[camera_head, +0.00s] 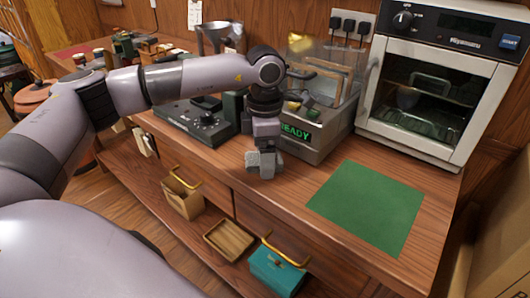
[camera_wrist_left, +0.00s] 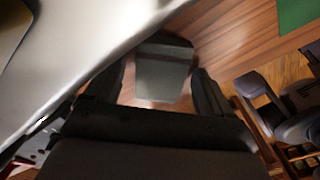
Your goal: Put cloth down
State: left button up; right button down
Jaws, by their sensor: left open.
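A grey folded piece, which looks like the cloth (camera_wrist_left: 163,78), shows between the two dark fingers of my left gripper (camera_wrist_left: 162,92) in the left wrist view. Gaps show between it and the fingers, so the gripper is open around it. In the head view my left gripper (camera_head: 265,168) points down at the wooden counter, in front of the machine with the READY display and left of the green mat (camera_head: 365,207). Grey shapes at its tips there are too small to part cloth from fingers. My right gripper is not in view.
The READY machine (camera_head: 322,138) stands close behind the gripper, and a black control box (camera_head: 197,124) is to its left. A white oven (camera_head: 443,85) stands at the back right. The green mat is bare. Below the counter front are a teal box (camera_head: 277,272) and a wooden tray (camera_head: 228,240).

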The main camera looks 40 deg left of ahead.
pick_arm(q)
notch_tip(320, 180, up, 12)
jog(key=shift+r, duration=0.15)
dwell(0.3)
dwell(0.4)
